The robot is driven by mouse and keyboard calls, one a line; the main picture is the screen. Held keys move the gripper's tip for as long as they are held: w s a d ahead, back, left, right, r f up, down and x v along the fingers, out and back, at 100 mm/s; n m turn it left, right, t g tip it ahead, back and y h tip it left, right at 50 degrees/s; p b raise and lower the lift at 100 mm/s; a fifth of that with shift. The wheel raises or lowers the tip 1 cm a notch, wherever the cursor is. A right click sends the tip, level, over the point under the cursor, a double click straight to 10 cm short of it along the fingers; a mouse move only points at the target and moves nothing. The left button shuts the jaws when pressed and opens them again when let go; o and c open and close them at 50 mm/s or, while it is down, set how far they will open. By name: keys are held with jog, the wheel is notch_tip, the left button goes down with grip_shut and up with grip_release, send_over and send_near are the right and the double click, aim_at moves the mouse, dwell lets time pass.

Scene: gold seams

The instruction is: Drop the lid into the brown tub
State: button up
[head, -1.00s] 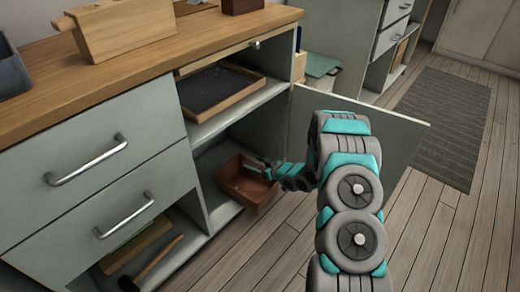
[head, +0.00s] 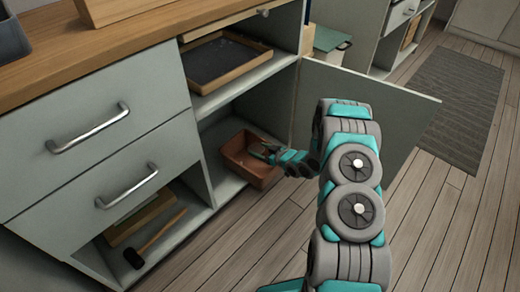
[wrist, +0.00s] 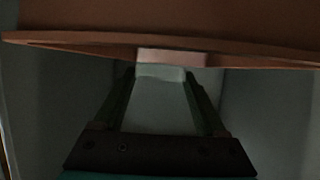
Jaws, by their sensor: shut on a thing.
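The brown tub (head: 246,171) stands on the floor of the open lower cabinet, and its rim (wrist: 60,41) crosses the top of the wrist view. My gripper (head: 268,152) reaches in from the right, at the right part of the tub's opening. In the wrist view its two fingers (wrist: 161,76) are apart with a small pale piece (wrist: 160,73) between their tips. I take this for the lid, held in my gripper; its full shape is hidden. In the head view the gripper and dim light hide the lid.
A wooden tray with a dark base (head: 228,62) lies on the shelf above the tub. The open cabinet door (head: 375,110) stands to the right, behind my arm. A mallet (head: 150,240) lies in the lower left compartment. The wood floor in front is clear.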

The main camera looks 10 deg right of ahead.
jog(key=o, duration=1.2)
jog(key=shift+o, duration=0.2)
jog(key=v, duration=0.7)
jog(key=shift+s+d, duration=0.2)
jog(key=shift+s, duration=0.15)
jog(key=shift+r, duration=0.2)
